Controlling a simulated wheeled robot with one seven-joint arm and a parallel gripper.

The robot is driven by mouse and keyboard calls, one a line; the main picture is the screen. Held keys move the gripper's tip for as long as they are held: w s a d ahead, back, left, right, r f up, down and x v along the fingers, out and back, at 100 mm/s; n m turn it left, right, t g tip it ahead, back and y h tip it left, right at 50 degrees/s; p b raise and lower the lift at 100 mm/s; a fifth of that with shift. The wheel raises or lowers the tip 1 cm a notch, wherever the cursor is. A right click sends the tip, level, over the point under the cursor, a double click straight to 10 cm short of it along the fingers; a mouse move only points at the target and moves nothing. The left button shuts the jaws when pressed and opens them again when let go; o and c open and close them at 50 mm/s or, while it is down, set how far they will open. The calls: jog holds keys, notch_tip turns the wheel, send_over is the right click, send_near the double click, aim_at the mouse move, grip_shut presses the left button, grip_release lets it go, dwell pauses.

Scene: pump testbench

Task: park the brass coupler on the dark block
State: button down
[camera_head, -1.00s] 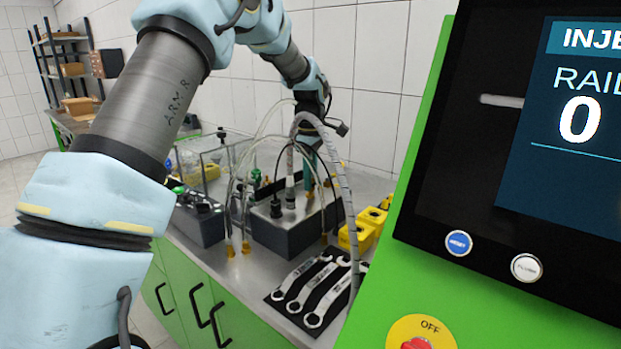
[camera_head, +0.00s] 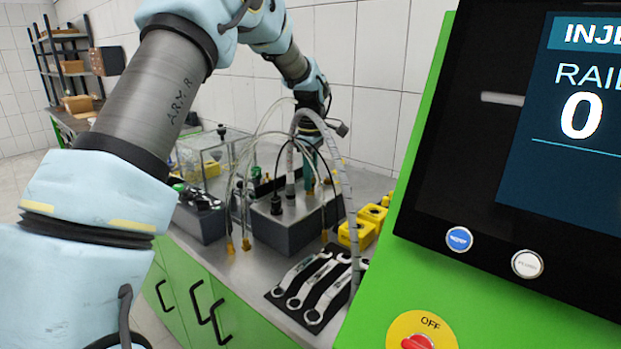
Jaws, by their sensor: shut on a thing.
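My gripper (camera_head: 310,163) hangs over the right part of a dark block (camera_head: 292,235) on the bench and points down. It is small and partly behind hoses. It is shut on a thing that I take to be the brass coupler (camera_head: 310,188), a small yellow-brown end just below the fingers. The coupler is at or just above the block's top; I cannot tell whether it touches. The dark block also carries upright dark fittings and a grey hose end. Other brass-coloured hose ends (camera_head: 246,243) hang in front of the block.
Pale hoses (camera_head: 345,190) loop around my gripper and down the block's front. Wrenches (camera_head: 312,288) lie on a dark mat in front. Yellow parts (camera_head: 360,232) stand at right, beside the green panel with a screen (camera_head: 580,120). Another dark block (camera_head: 208,222) is at left.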

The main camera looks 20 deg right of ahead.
jog(key=shift+f, duration=0.15)
jog(key=c, duration=0.6)
grip_release()
jog(key=shift+r+p, duration=2.65)
jog(key=shift+r, duration=0.9)
